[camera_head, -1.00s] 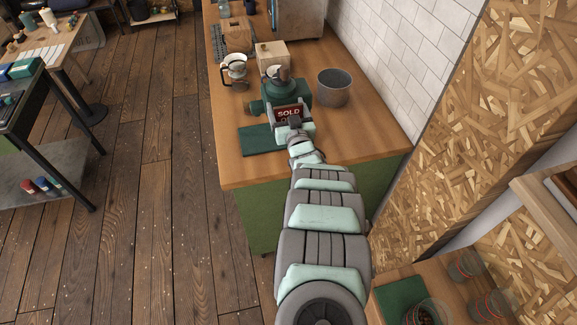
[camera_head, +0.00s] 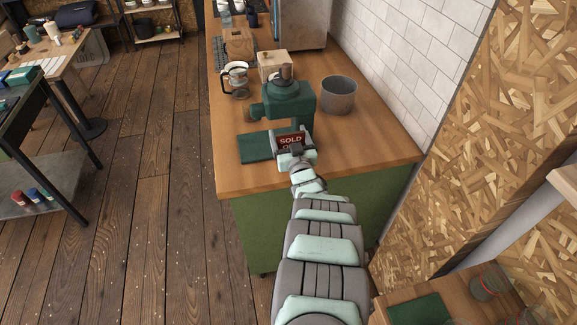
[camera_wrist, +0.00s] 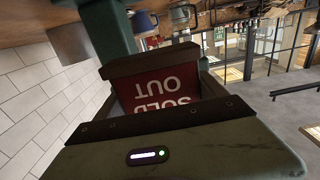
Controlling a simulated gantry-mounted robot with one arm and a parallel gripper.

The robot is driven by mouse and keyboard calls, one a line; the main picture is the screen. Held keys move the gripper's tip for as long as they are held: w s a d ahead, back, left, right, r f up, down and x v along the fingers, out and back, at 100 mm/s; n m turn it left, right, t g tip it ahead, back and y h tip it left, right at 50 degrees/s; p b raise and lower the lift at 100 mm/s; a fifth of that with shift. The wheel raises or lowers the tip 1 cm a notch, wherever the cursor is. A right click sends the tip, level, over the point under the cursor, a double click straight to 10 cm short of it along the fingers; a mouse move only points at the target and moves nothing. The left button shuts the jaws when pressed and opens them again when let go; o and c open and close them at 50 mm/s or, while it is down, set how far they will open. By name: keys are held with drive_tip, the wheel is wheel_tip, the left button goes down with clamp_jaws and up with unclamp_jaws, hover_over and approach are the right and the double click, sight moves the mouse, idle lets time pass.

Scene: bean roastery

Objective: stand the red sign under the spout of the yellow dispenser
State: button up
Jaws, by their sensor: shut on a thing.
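The red sign (camera_head: 290,141) has white lettering that reads SOLD OUT. My gripper (camera_head: 296,157) is shut on it and holds it over the wooden counter, just in front of a dark green machine and at the right end of a green mat. In the wrist view the sign (camera_wrist: 165,90) lies between the two dark jaws, its lettering upside down. I cannot tell whether its lower edge touches the counter. I see no yellow dispenser. The green machine (camera_head: 287,101) has a part sticking out to its left.
The green mat (camera_head: 256,147) lies left of the sign. A grey metal bin (camera_head: 339,96) stands right of the machine, near the tiled wall (camera_head: 420,70). A glass jug (camera_head: 235,78) and a wooden box (camera_head: 274,66) stand behind. The counter's front left (camera_head: 240,180) is bare.

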sight(288, 145)
wheel_tip(288, 145, down, 4)
drive_tip(key=shift+s+f+p, duration=0.1)
drive_tip(key=shift+s+p, duration=0.05)
drive_tip(key=shift+p, duration=0.15)
drive_tip(key=shift+f, duration=0.5)
drive_tip(key=shift+d+f+b, duration=0.1)
drive_tip(key=shift+f+b, duration=0.25)
drive_tip(key=shift+f, duration=1.6)
drive_tip(key=shift+f, duration=0.15)
drive_tip(key=o, duration=1.5)
drive_tip(key=shift+c, duration=0.2)
